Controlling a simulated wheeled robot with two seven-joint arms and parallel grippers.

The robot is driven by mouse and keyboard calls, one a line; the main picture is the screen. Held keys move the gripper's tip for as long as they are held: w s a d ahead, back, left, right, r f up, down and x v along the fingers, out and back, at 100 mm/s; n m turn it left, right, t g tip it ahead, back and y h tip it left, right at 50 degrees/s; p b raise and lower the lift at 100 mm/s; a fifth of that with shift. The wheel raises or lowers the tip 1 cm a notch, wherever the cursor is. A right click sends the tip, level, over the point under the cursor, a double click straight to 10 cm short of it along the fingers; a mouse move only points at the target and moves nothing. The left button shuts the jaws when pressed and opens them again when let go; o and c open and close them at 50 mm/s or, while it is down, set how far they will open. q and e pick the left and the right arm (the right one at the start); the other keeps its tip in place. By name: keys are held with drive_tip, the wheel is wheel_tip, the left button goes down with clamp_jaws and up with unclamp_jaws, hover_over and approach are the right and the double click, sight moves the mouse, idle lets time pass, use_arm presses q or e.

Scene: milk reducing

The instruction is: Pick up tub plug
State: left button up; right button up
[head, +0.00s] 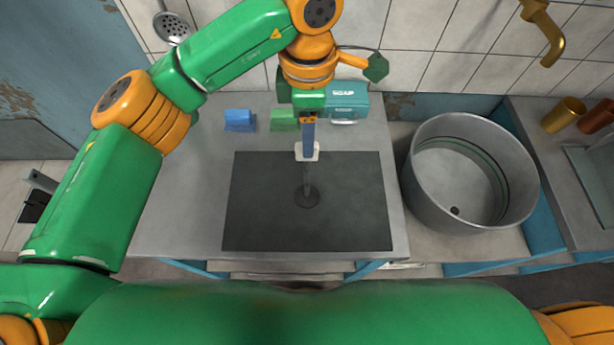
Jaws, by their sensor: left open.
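A dark round plug (307,198) with a thin upright stem stands on the dark mat (255,225) on the counter; I take it to be the tub plug. My left gripper (307,153) points down above the back part of the mat, on the far side of the plug's disc. It is open and appears empty. In this view its pale tips show just beyond the top of the stem; I cannot tell the exact gap between them. My right gripper is out of view.
A blue sponge (239,120), a green sponge (284,121) and a teal soap box (347,102) sit at the back of the counter (190,205). A large metal tub (420,195) stands to the right. Brass cups (564,114) and a brass tap (542,30) are farther right.

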sight(307, 162)
use_arm(q)
drive_tip(key=shift+s+f, duration=0.25)
drive_tip(key=shift+s, duration=0.1)
drive_tip(key=shift+s+f, duration=0.15)
drive_tip(key=shift+s, duration=0.05)
drive_tip(key=f+p, duration=0.2)
drive_tip(key=f, duration=0.1)
drive_tip(key=f+p, duration=0.1)
drive_tip(key=f, duration=0.1)
drive_tip(key=shift+s+a+f+p, duration=0.15)
drive_tip(key=shift+s+f+p, duration=0.05)
drive_tip(key=shift+f+p, duration=0.2)
drive_tip(key=shift+f, duration=0.35)
clamp_jaws()
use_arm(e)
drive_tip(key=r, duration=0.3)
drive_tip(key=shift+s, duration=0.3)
